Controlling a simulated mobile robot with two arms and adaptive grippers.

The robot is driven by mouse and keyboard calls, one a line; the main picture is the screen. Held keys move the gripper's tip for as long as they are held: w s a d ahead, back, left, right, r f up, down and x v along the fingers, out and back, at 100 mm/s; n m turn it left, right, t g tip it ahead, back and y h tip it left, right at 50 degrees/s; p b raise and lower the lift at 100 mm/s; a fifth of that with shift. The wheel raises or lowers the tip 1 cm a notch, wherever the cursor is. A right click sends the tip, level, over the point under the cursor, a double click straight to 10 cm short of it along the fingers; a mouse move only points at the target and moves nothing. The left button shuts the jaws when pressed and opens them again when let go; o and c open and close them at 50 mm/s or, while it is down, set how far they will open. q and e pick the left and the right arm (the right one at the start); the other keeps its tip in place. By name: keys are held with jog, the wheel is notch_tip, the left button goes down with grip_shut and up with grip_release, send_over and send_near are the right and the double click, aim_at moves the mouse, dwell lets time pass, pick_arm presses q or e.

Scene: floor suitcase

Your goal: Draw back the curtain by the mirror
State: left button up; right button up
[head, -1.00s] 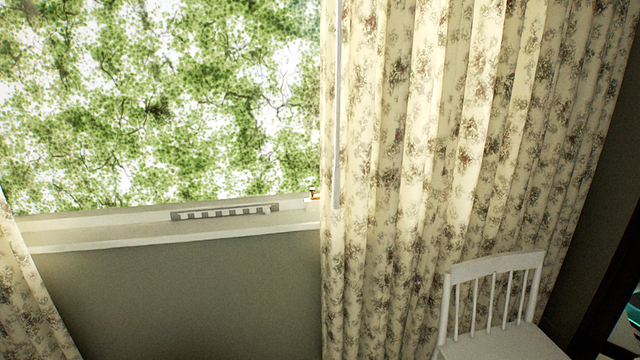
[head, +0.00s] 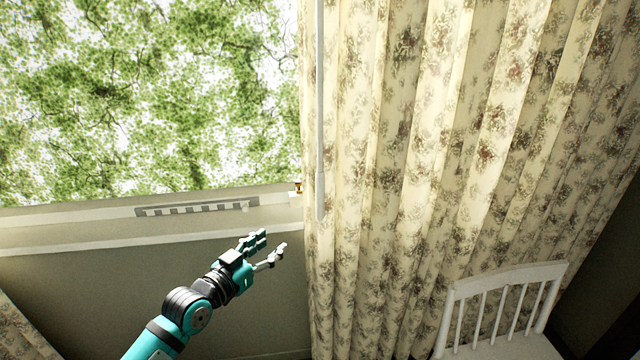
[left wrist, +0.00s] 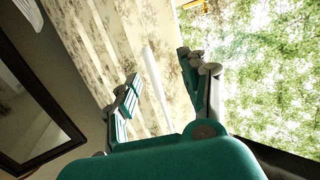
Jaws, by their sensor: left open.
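The floral cream curtain (head: 430,150) hangs in folds over the right half of the head view. A thin white wand (head: 320,120) hangs along its left edge. My left gripper (head: 268,248) is open and empty, below the window sill and a little left of the curtain's edge. In the left wrist view the wand (left wrist: 155,80) shows between the open fingers (left wrist: 160,92), with the curtain (left wrist: 110,50) behind; I cannot tell its distance. A dark-framed mirror (left wrist: 30,115) appears at the left of that view. My right gripper is not in view.
A white chair (head: 505,300) stands in front of the curtain at lower right. The window sill (head: 100,240) runs left of the curtain. Another curtain (head: 25,335) shows at the lower left corner.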

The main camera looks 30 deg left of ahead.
pick_arm(q)
jog(key=m+t+h, duration=0.1)
send_near(317, 194)
jog(key=w+p, duration=0.1)
jog(key=w, duration=0.2)
jog(key=w+d+p, duration=0.1)
jog(key=w, duration=0.3)
jog(key=w+p, duration=0.1)
jog(key=w, duration=0.3)
jog(key=shift+d+r, duration=0.25)
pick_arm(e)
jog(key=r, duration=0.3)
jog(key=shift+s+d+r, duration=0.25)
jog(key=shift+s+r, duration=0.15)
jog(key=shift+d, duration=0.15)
pick_arm(q)
jog(key=c, duration=0.9)
grip_shut()
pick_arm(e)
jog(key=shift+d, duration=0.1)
pick_arm(q)
jog(key=shift+w+f, duration=0.15)
jog(key=shift+f, duration=0.15)
